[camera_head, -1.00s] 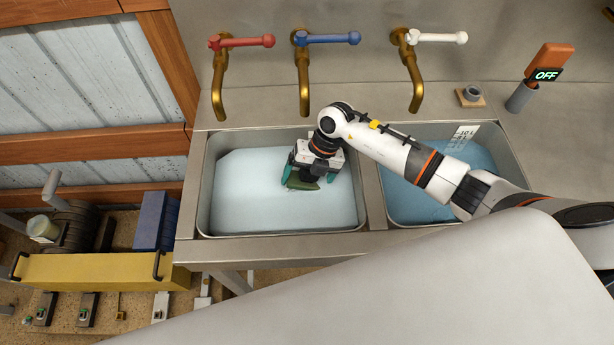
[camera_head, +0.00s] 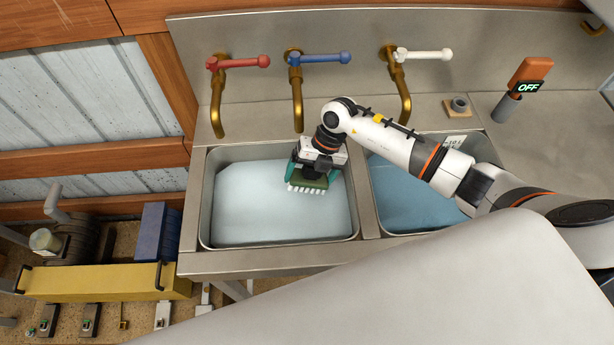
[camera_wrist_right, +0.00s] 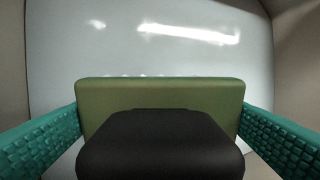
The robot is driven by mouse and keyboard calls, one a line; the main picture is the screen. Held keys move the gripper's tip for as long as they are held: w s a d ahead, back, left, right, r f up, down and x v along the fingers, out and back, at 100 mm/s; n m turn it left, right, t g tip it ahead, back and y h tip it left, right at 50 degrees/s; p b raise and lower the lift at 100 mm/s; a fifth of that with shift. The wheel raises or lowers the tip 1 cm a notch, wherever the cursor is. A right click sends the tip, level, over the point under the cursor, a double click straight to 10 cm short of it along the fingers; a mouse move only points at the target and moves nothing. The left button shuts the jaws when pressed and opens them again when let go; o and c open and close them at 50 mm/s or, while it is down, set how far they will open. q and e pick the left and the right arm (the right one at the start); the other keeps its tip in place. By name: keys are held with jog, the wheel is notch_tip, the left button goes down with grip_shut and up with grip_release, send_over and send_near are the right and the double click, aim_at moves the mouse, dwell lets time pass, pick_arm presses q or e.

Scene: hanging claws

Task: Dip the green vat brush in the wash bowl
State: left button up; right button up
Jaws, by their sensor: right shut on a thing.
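My right gripper (camera_head: 307,181) is over the right part of the left basin of the steel sink. It is shut on the green vat brush (camera_head: 308,182), whose pale bristles (camera_head: 305,189) point down toward the pale water. Whether the bristles touch the water I cannot tell. In the right wrist view the brush's green block (camera_wrist_right: 160,96) sits between the two teal fingers, with a black part in front of it. The left basin (camera_head: 205,210), likely the wash bowl, holds pale bluish-white liquid. My left gripper is not in view.
The right basin (camera_head: 405,205) holds bluer water, and my right arm crosses above it. Brass taps with red (camera_head: 238,62), blue (camera_head: 320,59) and white (camera_head: 424,55) handles stand behind. An orange switch (camera_head: 530,72) reading OFF is at right. A yellow box (camera_head: 95,281) lies at lower left.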

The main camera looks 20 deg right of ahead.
jog(key=shift+p+v, duration=2.95)
jog(key=shift+v, duration=1.95)
notch_tip(320, 180, up, 5)
jog(key=p, duration=0.4)
